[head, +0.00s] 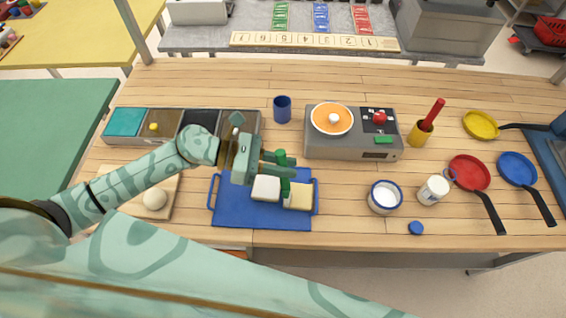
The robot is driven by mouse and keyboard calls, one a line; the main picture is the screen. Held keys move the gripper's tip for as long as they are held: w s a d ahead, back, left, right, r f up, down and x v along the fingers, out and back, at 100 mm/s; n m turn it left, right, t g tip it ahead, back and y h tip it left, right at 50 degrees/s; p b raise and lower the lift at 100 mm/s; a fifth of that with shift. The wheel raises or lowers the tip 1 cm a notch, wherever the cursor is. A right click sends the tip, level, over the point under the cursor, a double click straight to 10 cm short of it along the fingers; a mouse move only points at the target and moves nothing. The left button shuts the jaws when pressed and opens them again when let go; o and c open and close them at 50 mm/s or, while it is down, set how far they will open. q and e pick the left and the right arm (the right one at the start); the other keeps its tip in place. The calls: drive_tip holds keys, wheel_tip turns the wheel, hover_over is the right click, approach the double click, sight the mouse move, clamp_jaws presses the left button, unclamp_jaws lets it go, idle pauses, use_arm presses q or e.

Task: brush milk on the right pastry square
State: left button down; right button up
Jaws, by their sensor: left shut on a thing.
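A blue tray (240,214) holds two pastry squares side by side. The left pastry square (265,188) is whitish; the right pastry square (299,197) is yellower. My left gripper (280,166) is over the tray, shut on a green brush (284,186) that stands roughly upright. The brush's lower end is near the gap between the squares; I cannot tell whether it touches either. A blue-rimmed bowl (384,208) with white contents, perhaps the milk, stands right of the tray. My right gripper is not in view.
A grey cooker (325,148) with an orange-topped pan stands behind the tray. A board (166,208) with a pale ball lies left. The counter between tray and bowl is clear.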

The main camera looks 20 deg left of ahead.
use_arm(q)
drive_tip(key=shift+f+b, duration=0.35)
drive_tip(key=shift+f, duration=0.05)
idle(0.4)
drive_tip(key=d, duration=0.1)
drive_tip(key=d+p, duration=0.1)
drive_tip(key=d, duration=0.3)
drive_tip(key=shift+s, duration=0.3)
drive_tip(key=shift+w+a, duration=0.2)
drive_tip(key=shift+w, duration=0.3)
